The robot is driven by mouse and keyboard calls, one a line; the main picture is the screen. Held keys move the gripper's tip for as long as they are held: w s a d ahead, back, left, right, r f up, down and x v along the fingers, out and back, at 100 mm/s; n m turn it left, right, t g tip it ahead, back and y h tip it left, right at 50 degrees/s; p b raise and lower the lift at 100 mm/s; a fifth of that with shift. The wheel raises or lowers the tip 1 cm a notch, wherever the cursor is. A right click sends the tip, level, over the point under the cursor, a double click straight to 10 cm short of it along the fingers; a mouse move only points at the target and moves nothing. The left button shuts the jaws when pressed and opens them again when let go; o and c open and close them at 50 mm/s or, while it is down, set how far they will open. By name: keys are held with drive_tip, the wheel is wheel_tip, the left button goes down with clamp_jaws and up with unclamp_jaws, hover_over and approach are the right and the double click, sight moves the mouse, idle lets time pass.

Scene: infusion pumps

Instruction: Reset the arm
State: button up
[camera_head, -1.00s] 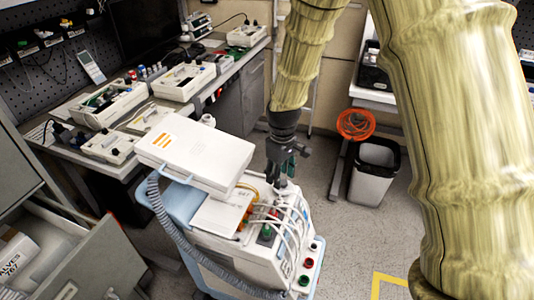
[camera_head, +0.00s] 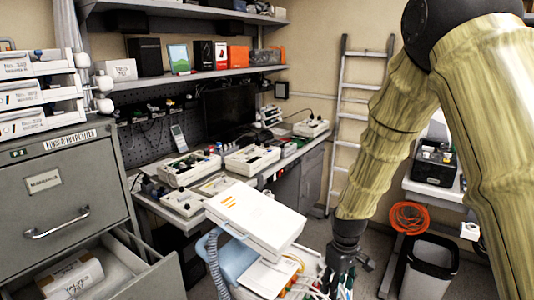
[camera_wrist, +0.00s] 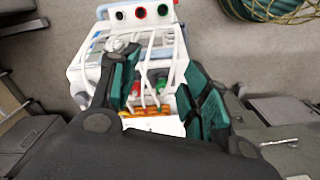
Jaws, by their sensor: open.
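My gripper (camera_wrist: 160,92) is open, its green-padded fingers apart with nothing held between them. In the wrist view it points down over a white and light-blue device (camera_wrist: 85,72) with white cables and red, green and black round ports. In the head view my gripper (camera_head: 338,284) hangs at the bottom centre, beside the device's cable side; its fingertips are cut off or hidden there. The device's white box-like top (camera_head: 256,212) with orange marks is at the lower middle. I cannot tell from these views whether the fingers touch any cable.
A bench with several instruments (camera_head: 190,168) runs behind the device. A grey cabinet (camera_head: 70,190) with an open drawer (camera_head: 110,262) stands at left. A ladder (camera_head: 345,110) leans at the back wall. A bin (camera_head: 430,265) and orange coil (camera_head: 408,217) are at right.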

drive_tip(key=s+d+f+m, duration=0.1)
drive_tip(key=s+f+m, duration=0.1)
drive_tip(key=s+f, duration=0.6)
drive_tip(key=s+f+m, duration=0.1)
drive_tip(key=s+f, duration=0.4)
drive_tip(key=f, duration=0.6)
drive_tip(key=s+d+f+m, duration=0.1)
drive_tip(key=s+f, duration=0.4)
drive_tip(key=s, duration=0.6)
drive_tip(key=s+d+f+m, duration=0.1)
drive_tip(key=s+f+m, duration=0.2)
drive_tip(key=s, duration=0.9)
drive_tip(key=shift+f, duration=0.85)
